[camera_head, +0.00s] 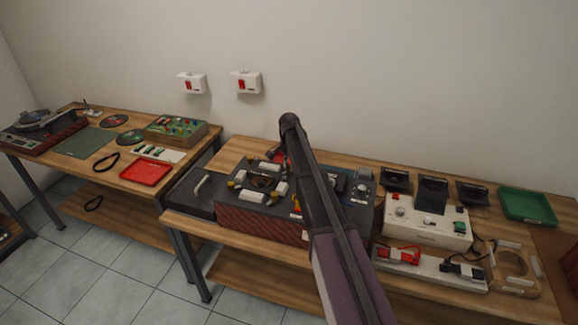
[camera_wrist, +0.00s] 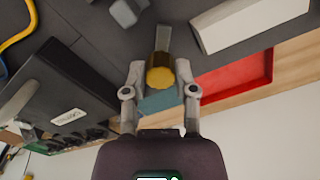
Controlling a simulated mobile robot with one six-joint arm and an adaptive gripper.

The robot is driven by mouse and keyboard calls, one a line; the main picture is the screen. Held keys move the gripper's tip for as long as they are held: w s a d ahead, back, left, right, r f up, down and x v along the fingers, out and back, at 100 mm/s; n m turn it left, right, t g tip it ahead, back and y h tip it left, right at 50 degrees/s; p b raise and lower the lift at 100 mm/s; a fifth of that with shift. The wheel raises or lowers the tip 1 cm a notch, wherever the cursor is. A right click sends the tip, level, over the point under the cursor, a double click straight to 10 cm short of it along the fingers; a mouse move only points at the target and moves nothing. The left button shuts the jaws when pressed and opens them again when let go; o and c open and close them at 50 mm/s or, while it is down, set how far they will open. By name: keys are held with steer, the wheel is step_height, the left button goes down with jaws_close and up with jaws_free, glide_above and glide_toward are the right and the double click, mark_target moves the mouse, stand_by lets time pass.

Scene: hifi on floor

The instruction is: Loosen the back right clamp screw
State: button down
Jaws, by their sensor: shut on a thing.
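The dark device with a red ribbed front (camera_head: 265,217) stands on the middle bench, with white blocks (camera_head: 250,196) and yellow knobs (camera_head: 231,183) on its top. In the wrist view, my gripper (camera_wrist: 160,80) is closed around a ridged brass-coloured screw knob (camera_wrist: 161,76), one finger on each side. The knob sits at the end of a grey bar on the dark top, near its edge. In the head view my arm crosses over the device, and the gripped screw and fingertips cannot be made out behind it.
A red tray (camera_wrist: 235,80) lies close to the screw, beside a long white block (camera_wrist: 250,22). Right of the device stand a white control box (camera_head: 425,222), black stands (camera_head: 433,190) and a green tray (camera_head: 528,205). Two white switch boxes (camera_head: 245,82) hang on the wall.

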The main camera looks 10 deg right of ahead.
steer(key=n, duration=1.5)
steer(key=shift+n, duration=2.7)
steer(key=shift+c, duration=2)
jaws_free()
steer(key=shift+m, duration=0.3)
